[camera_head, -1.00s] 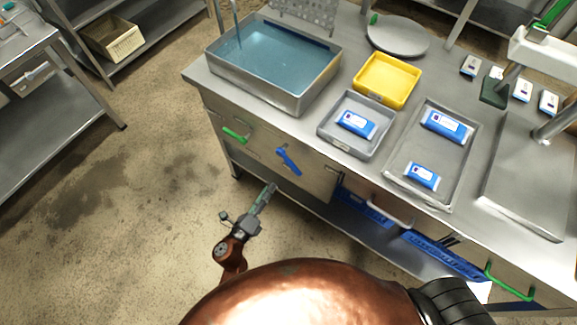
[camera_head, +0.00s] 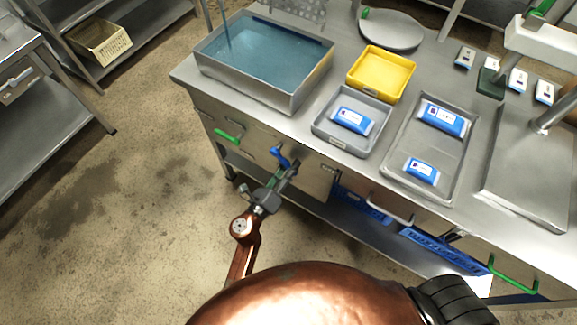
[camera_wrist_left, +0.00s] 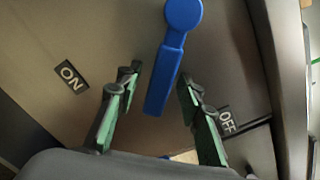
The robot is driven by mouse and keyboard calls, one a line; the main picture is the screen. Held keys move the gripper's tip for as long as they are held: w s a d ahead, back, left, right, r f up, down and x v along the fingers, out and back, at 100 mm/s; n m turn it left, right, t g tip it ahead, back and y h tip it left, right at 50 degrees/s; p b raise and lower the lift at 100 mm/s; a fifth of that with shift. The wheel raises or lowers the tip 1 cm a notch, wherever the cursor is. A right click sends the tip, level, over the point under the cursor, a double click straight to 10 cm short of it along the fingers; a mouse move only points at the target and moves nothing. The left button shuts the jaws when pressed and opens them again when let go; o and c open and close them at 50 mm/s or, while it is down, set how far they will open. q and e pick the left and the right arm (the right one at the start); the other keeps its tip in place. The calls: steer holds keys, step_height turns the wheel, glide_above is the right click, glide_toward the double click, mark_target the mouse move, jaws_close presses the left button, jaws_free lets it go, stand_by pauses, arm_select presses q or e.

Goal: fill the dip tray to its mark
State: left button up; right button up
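The dip tray (camera_head: 265,62) is a large grey metal bin with blue water, at the counter's back left. A thin pipe (camera_head: 225,28) comes down at its back left corner. A blue lever (camera_head: 279,154) sits on the counter's front panel below. In the left wrist view the lever (camera_wrist_left: 172,58) hangs between an ON label (camera_wrist_left: 72,76) and an OFF label (camera_wrist_left: 226,121). My left gripper (camera_head: 290,168) is open, its green-padded fingers on either side of the lever's lower end, with gaps visible. My right gripper is out of view.
A green handle (camera_head: 228,135) is left of the lever. On the counter are a yellow tray (camera_head: 381,72), a grey tray (camera_head: 327,140) and a flat metal tray (camera_head: 436,188), the last two holding blue packs. The floor to the left is clear.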

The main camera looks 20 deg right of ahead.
arm_select(q)
steer(key=shift+c, duration=0.2)
jaws_close()
stand_by(0.5)
